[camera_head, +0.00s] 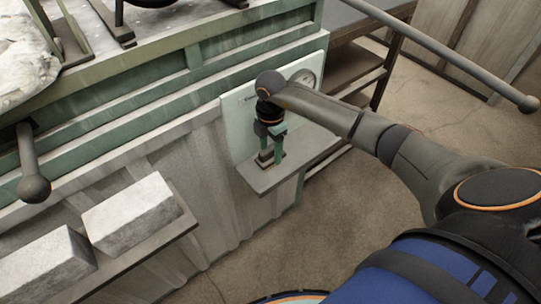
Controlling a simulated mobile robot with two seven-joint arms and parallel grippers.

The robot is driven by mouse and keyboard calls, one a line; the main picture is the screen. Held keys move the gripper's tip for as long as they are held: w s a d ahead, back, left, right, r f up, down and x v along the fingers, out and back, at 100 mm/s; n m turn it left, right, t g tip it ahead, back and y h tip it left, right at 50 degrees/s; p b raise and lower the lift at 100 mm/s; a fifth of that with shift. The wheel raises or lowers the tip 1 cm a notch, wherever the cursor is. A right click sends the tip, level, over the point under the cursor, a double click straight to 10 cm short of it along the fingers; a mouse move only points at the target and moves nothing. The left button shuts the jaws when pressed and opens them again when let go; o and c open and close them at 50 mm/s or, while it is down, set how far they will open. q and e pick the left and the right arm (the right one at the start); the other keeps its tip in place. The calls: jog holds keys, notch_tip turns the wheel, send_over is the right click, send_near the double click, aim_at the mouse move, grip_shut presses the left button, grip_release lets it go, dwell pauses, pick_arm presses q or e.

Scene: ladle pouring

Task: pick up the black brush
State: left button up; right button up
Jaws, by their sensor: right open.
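My right gripper (270,159) points down over a small grey shelf (304,153) on the front of the green machine. Its jaws are open, with the fingertips low, close to the shelf top. I cannot make out the black brush clearly; at this size I cannot tell whether the small dark shapes around the fingertips are part of it or of the gripper. My right arm comes in from the right and hides part of the panel behind. My left gripper is not in view.
Two whitish blocks (131,215) lie on a ledge at lower left. A ball-ended lever (33,188) sticks out at left, and a long ball-ended bar (470,67) crosses the upper right. Open floor lies below the shelf.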

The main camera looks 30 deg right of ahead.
aim_at(270, 148)
jog(key=shift+c, duration=0.3)
grip_shut()
jog(key=shift+r, duration=0.1)
jog(key=shift+r, duration=0.4)
notch_tip(270, 148, up, 2)
jog(key=shift+w+r, duration=0.1)
jog(key=shift+r, duration=0.1)
jog(key=s+d+r, duration=0.3)
jog(key=s+r, duration=0.6)
jog(key=s, duration=0.4)
jog(key=shift+s+d+r, duration=0.25)
jog(key=shift+s+r, duration=0.1)
jog(key=shift+r, duration=0.05)
